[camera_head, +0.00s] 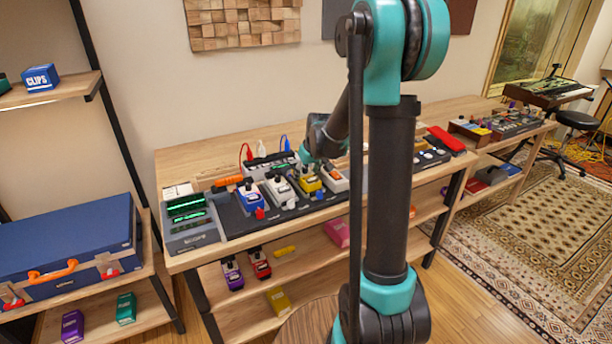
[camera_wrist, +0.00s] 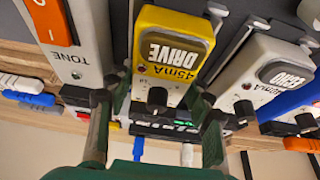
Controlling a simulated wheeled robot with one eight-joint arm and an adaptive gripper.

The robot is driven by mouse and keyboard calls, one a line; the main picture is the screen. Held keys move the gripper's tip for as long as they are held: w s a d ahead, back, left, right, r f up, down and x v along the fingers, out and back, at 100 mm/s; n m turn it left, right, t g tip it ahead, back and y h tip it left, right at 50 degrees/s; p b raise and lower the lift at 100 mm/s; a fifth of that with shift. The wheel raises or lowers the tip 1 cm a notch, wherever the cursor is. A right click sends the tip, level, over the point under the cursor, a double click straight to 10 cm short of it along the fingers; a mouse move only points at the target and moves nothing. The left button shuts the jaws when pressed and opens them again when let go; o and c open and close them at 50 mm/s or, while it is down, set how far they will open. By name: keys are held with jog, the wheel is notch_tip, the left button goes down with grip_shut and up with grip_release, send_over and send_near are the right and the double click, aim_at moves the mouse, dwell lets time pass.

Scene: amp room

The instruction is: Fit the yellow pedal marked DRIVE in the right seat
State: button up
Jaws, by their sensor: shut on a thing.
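The yellow pedal marked DRIVE and 45mA (camera_wrist: 175,45) sits between my gripper's (camera_wrist: 160,90) two fingers in the wrist view. The fingers are shut on it near its knob end. In the head view the yellow pedal (camera_head: 309,182) is at the dark pedalboard (camera_head: 232,219), in the row between white pedals. My gripper (camera_head: 310,164) is just behind it, partly hidden by my arm. The wrist view shows the white ECHO pedal (camera_wrist: 262,80) on one side and a white TONE pedal (camera_wrist: 72,45) on the other. I cannot tell whether the yellow pedal is fully seated.
A blue pedal (camera_head: 250,198) stands left of the white pedals. A grey unit with green displays (camera_head: 189,222) is at the bench's left end. Red, white and blue plugs (camera_head: 262,151) stand behind the board. A red case (camera_head: 446,141) lies farther right. Other pedals lie on the lower shelf.

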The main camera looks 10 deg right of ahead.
jog(key=shift+s+f, duration=0.2)
jog(key=shift+f, duration=0.05)
jog(key=o, duration=1.2)
jog(key=shift+o, duration=1.4)
jog(key=shift+w+f, duration=0.15)
jog(key=shift+f, duration=0.05)
jog(key=o, duration=0.3)
jog(key=shift+r, duration=0.1)
jog(key=shift+w+r, duration=0.1)
jog(key=shift+r, duration=3.5)
